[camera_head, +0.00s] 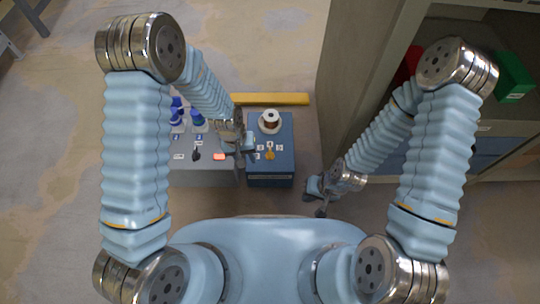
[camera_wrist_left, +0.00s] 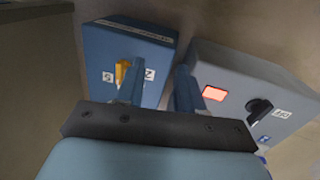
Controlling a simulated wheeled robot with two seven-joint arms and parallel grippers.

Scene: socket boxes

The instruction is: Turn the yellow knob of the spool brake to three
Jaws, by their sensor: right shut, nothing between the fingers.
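The yellow knob (camera_head: 270,154) is on the blue box (camera_head: 284,170), the spool brake, with small white number labels around it. I cannot read its setting for certain. A spool with copper-coloured winding (camera_head: 269,121) stands on the same box. My left gripper (camera_head: 249,154) is open just left of the knob, above the gap between the boxes. In the left wrist view the knob (camera_wrist_left: 121,72) is partly hidden behind one finger, and nothing is between the fingers (camera_wrist_left: 159,72). My right gripper (camera_head: 317,203) is shut and empty, right of and nearer than the blue box.
A grey box (camera_head: 205,178) stands left of the blue box, with a black knob (camera_head: 196,154), a lit orange-red window (camera_head: 219,156) and blue plugs (camera_head: 197,118). A yellow bar (camera_head: 275,99) lies behind. A shelf (camera_head: 345,85) stands at the right.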

